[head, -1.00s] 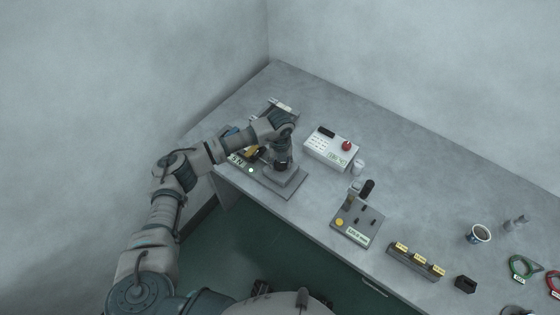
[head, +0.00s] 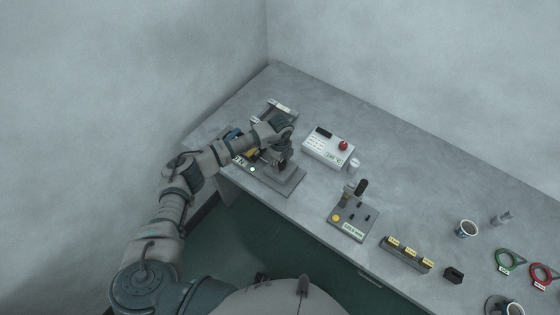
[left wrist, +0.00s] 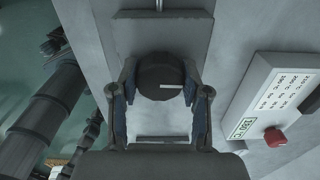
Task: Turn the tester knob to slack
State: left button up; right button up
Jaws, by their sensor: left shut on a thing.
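The tester (head: 283,183) is a grey plate-like device near the left end of the table, with a lit green spot and a small label on its left part. Its knob (left wrist: 158,78) shows in the left wrist view as a dark round cap with a white mark running from near its centre to the right. My left gripper (left wrist: 162,88) is shut on the knob, one finger on each side. In the head view the left gripper (head: 281,157) points down over the tester and hides the knob.
A white box (head: 327,147) with a red button stands just right of the tester. Beyond it are a grey block with pegs (head: 353,219), a rack with yellow labels (head: 405,255), a cup (head: 467,229), and green (head: 510,260) and red (head: 541,273) rings. A wall stands close on the left.

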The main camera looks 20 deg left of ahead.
pick_arm(q)
jog(key=shift+w+n, duration=0.1)
jog(key=shift+n, duration=0.3)
jog(key=o, duration=1.1)
jog(key=shift+o, duration=0.2)
notch_tip(320, 180, up, 12)
jog(key=shift+f, duration=0.1)
